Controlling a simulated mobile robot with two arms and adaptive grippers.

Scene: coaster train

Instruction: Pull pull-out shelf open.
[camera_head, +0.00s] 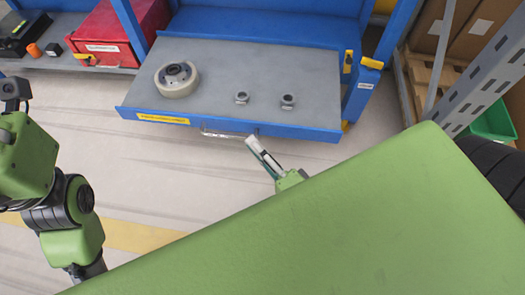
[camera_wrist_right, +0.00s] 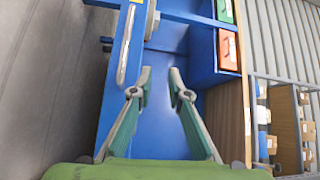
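The pull-out shelf (camera_head: 240,75) has a grey top, a blue front edge and a yellow label at the left. It appears to stick out in front of the blue rack posts. Its metal handle (camera_head: 225,134) is on the front edge, and shows in the right wrist view (camera_wrist_right: 126,50) up and left of the fingers. My right gripper (camera_head: 253,145) is close to the handle's right end. In the right wrist view, my right gripper (camera_wrist_right: 161,75) has its fingers apart, with nothing between them. My left arm is at the left; I cannot make out its gripper.
A round wheel (camera_head: 176,80) and two nuts (camera_head: 242,97) (camera_head: 288,101) lie on the shelf. A red toolbox (camera_head: 118,30) stands at the left. A grey perforated post (camera_head: 485,85) and a green bin (camera_head: 494,124) are at the right. The floor before the shelf looks clear.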

